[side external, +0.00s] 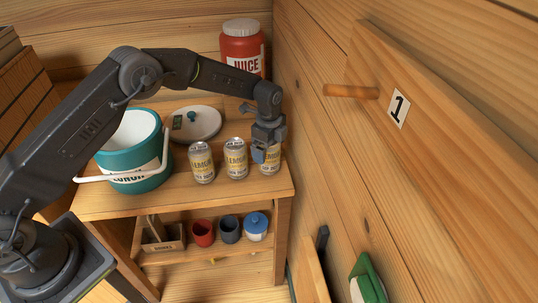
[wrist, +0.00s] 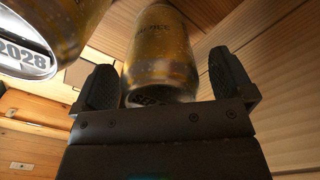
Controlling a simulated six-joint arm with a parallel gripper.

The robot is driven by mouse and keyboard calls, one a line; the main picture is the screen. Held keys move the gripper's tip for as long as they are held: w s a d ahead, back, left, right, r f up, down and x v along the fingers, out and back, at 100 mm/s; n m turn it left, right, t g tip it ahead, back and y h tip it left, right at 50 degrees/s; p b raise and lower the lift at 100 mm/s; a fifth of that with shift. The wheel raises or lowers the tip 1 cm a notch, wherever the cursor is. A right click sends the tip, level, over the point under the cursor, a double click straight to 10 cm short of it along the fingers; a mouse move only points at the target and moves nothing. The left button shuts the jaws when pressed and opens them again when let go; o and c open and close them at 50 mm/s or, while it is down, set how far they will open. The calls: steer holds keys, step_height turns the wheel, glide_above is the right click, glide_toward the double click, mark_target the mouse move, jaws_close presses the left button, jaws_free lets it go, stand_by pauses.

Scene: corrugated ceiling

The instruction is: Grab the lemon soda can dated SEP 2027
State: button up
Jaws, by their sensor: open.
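Three yellow-and-silver lemon soda cans stand in a row on the table: a left can (side external: 202,163), a middle can (side external: 236,159) and a right can (side external: 271,161). Their dates are too small to read in the side view. My gripper (side external: 265,152) points down at the right can and covers part of it. In the wrist view my open gripper (wrist: 164,84) has one finger on each side of a can (wrist: 160,50). Its lower end reads "SEP"; the year is hidden behind the gripper body. Another can at upper left (wrist: 75,28) shows "2028".
A teal and white cooler (side external: 133,152) stands left of the cans. A round white lid (side external: 197,123) lies behind them, and a red juice jar (side external: 242,48) stands at the back. A wooden wall (side external: 330,150) rises close to the right. Cups (side external: 203,232) stand on the lower shelf.

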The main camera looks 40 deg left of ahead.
steer(key=c, duration=1.2)
steer(key=shift+r, duration=0.15)
